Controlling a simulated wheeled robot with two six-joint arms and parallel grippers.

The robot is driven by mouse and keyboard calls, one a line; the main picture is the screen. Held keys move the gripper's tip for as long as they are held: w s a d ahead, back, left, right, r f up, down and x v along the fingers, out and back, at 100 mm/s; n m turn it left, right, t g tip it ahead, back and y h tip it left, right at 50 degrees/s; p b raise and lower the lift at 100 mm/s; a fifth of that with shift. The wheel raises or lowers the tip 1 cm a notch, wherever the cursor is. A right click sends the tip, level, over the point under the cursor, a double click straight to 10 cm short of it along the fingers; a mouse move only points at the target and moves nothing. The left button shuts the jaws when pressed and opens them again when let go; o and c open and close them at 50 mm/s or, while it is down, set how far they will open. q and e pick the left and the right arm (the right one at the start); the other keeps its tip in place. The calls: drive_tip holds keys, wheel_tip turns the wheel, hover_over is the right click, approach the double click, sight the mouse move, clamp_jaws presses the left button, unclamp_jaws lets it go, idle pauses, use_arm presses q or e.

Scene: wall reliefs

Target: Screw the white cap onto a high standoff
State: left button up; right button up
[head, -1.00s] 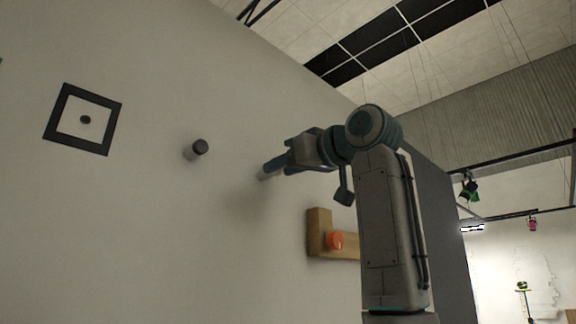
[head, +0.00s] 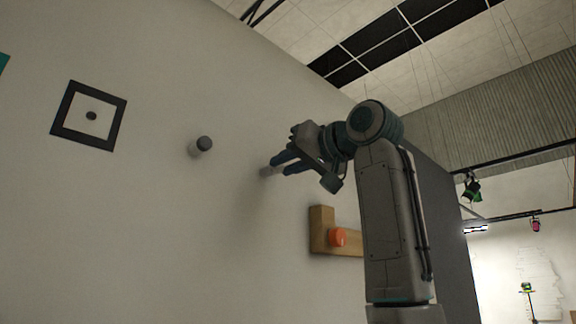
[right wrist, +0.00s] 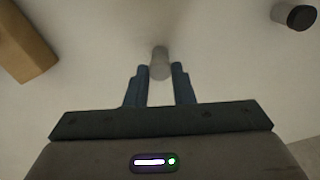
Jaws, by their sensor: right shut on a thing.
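My right gripper (head: 274,167) is at the wall, its blue fingers on a short pale cylinder (head: 266,172), which looks like the white cap. In the right wrist view the cylinder (right wrist: 160,64) shows between and just beyond the fingertips (right wrist: 160,76). I cannot tell whether the cap and a standoff under it are separate pieces, or how far the cap is seated. Another standoff (head: 200,145), pale with a dark grey end, sticks out of the wall to the left; it also shows at top right in the right wrist view (right wrist: 295,16). My left gripper is out of view.
A black square frame (head: 66,101) with a dark round spot inside is on the wall at far left. A wooden L-shaped bracket (head: 319,222) with an orange knob (head: 338,237) is below my right gripper. The wall between the pieces is bare.

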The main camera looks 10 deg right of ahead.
drive_tip(key=m, duration=0.2)
drive_tip(key=shift+m+b, duration=0.3)
drive_tip(key=shift+b, duration=0.1)
drive_tip(key=shift+m, duration=1.3)
drive_tip(key=shift+m+b, duration=0.55)
drive_tip(key=shift+m, duration=2.05)
